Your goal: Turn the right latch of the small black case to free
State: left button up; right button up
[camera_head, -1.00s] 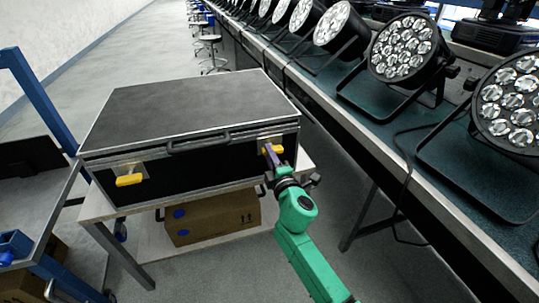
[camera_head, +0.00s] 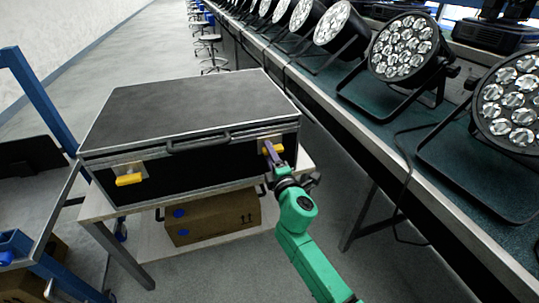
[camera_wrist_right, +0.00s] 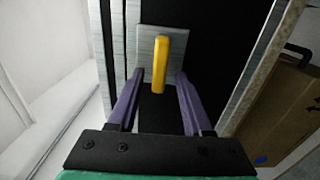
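The small black case (camera_head: 190,105) stands closed on a light table, with a dark lid and metal edges. Its right latch (camera_head: 272,148) is a yellow handle on a metal plate at the right of the front face. In the right wrist view the yellow handle (camera_wrist_right: 159,62) points along the fingers. My right gripper (camera_wrist_right: 160,76) is open, with its purple fingers apart on both sides of the handle's near end. Gaps show on both sides. In the head view this gripper (camera_head: 272,156) is at the right latch and partly covers its surroundings. My left gripper is not in view.
The yellow left latch (camera_head: 129,179) is sideways on the front face. A black carry handle (camera_head: 198,140) sits between the latches. A cardboard box (camera_head: 215,217) is on the shelf below. A long bench (camera_head: 375,135) with several par cans runs along the right.

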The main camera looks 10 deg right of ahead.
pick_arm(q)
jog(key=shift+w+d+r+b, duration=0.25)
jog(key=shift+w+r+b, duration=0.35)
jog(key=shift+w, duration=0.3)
pick_arm(e)
jog(key=s+d, duration=0.1)
jog(key=s, duration=1.3)
jog(key=shift+s, duration=0.3)
